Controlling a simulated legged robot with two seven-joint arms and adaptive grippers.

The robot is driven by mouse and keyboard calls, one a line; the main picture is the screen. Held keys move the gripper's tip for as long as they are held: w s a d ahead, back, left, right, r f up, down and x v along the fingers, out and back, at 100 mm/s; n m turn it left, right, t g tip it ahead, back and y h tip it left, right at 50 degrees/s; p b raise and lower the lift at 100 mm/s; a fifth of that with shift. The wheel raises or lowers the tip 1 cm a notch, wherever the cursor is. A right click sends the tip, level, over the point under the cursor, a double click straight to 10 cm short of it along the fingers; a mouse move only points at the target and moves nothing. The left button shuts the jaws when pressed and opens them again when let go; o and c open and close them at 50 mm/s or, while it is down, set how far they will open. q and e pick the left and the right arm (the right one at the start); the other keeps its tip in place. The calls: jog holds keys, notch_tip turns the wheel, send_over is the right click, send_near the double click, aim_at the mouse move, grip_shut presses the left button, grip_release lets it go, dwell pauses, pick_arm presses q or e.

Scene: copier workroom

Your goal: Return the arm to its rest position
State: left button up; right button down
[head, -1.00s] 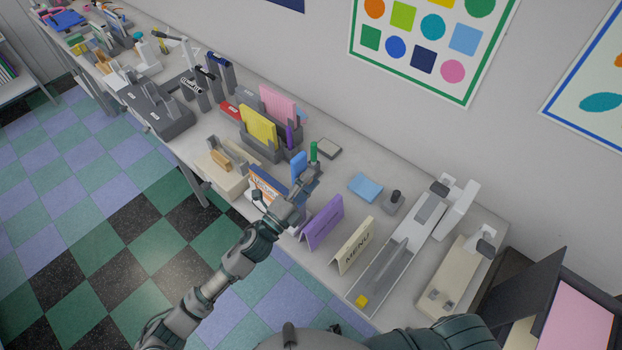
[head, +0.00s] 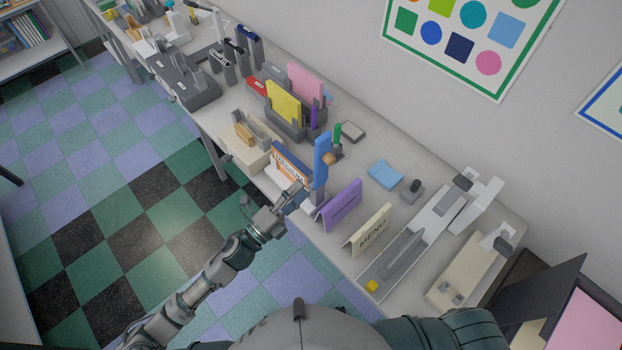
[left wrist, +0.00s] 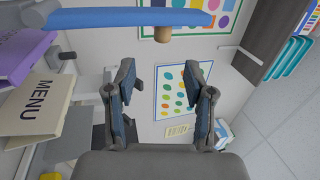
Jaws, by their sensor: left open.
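My left gripper (head: 294,196) is at the front edge of the counter, beside the orange-and-white printed card (head: 290,168). It is open, and its two fingers stand apart with nothing between them in the left wrist view (left wrist: 158,80). A tall blue piece (head: 321,158) stands upright in a grey holder just past the fingertips, apart from them. It also crosses the top of the left wrist view (left wrist: 125,18). Part of my right arm shows at the bottom right of the head view, but its gripper does not.
A purple folded card (head: 342,206) and a cream MENU card (head: 370,230) stand right of the gripper. A yellow-and-pink file holder (head: 290,128) is behind. The long grey-white tray (head: 405,250) lies to the right. Open floor lies in front of the counter.

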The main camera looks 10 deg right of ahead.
pick_arm(q)
jog(key=shift+s+a+f, duration=0.1)
jog(key=shift+s+a, duration=0.05)
jog(key=shift+a, duration=0.15)
jog(key=shift+d, duration=0.2)
